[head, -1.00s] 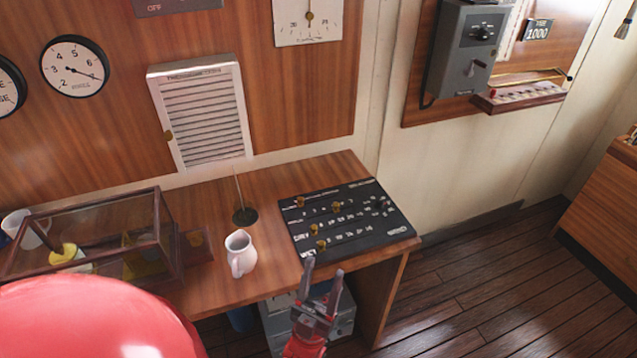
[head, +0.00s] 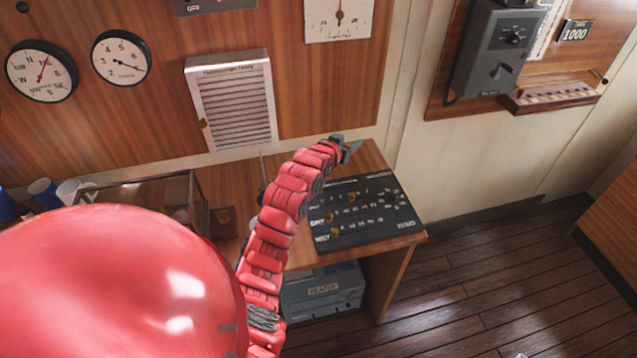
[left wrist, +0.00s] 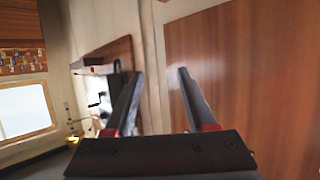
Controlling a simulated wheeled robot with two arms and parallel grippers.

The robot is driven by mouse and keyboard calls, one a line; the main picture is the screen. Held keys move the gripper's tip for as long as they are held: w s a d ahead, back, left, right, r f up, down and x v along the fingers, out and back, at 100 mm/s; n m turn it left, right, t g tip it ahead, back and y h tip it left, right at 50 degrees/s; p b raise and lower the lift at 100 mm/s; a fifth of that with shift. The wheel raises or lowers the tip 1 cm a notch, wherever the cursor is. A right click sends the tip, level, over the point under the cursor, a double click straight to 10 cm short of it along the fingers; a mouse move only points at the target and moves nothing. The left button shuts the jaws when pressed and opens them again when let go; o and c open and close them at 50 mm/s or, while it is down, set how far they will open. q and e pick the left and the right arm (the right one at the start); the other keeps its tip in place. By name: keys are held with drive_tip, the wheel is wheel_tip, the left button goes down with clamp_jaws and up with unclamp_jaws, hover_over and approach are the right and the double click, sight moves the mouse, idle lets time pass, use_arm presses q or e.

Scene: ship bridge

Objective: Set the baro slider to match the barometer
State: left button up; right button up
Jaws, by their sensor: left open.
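A black slider panel (head: 375,232) with white markings lies on the desk's right end. Brass knobs show on it, one in the upper part (head: 352,197) and others at the left of the lower rows. My arm hides its upper left part, and I cannot read which row is baro. My left gripper (head: 350,147) is above the panel's far edge, apart from the knobs. In the left wrist view the gripper (left wrist: 156,72) is open and empty, its fingers pointing at wall and wood panelling. I cannot make out a barometer for certain among the wall dials. My right gripper is not in view.
Two round dials (head: 121,58) and a square white dial (head: 339,15) hang on the wood wall near a white louvred card (head: 234,100). A glass-sided case (head: 150,195) stands on the desk. A grey box (head: 322,290) sits under it. The floor at right is clear.

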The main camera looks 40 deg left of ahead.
use_arm(q)
drive_tip(key=s+a+g+h, duration=0.1)
drive_tip(key=s+a+g, duration=0.4)
drive_tip(key=s+g, duration=0.6)
drive_tip(key=shift+t, duration=0.9)
drive_tip(key=b+x, duration=0.1)
drive_tip(key=x, duration=0.3)
drive_tip(key=s+b+x, duration=0.1)
drive_tip(key=x, duration=0.4)
drive_tip(key=b+x, duration=0.1)
drive_tip(key=x, duration=0.4)
drive_tip(key=shift+s+d+f, duration=0.1)
drive_tip(key=shift+s+f, duration=0.2)
drive_tip(key=shift+f, duration=0.05)
drive_tip(key=shift+x, duration=0.8)
clamp_jaws()
